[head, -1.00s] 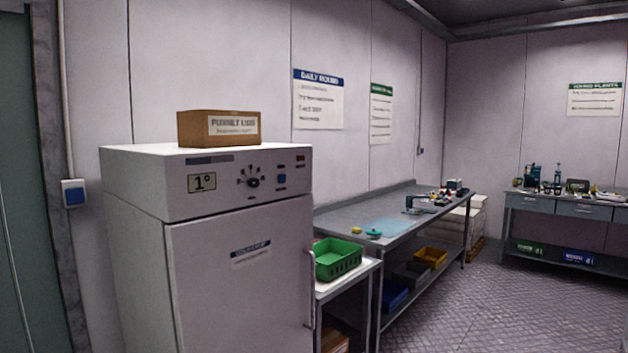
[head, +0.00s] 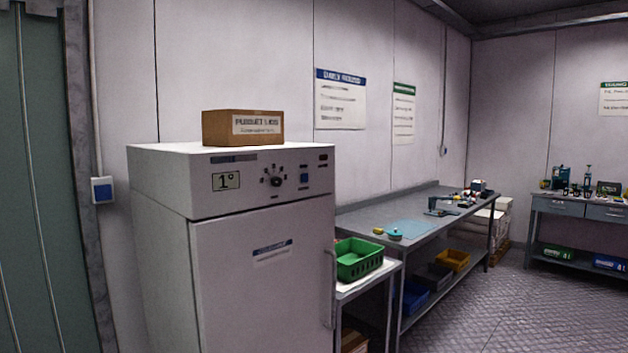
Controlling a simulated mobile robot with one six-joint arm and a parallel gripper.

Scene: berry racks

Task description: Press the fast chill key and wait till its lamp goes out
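A white chill cabinet (head: 262,255) stands at the left centre of the head view, with its door shut. Its top panel carries a small display (head: 226,181) reading 1°, a dark round dial (head: 276,181) and a blue key (head: 304,178). A small dark reddish lamp window (head: 323,157) sits above the blue key at the panel's right end; I cannot tell whether it is lit. The key's label is too small to read. My gripper is not in view.
A cardboard box (head: 243,128) sits on the cabinet. A green crate (head: 359,260) is on a low stand right of it. A long grey bench (head: 412,232) runs along the wall. Patterned floor (head: 500,310) is open at the right. A green-grey door (head: 38,200) is at the left.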

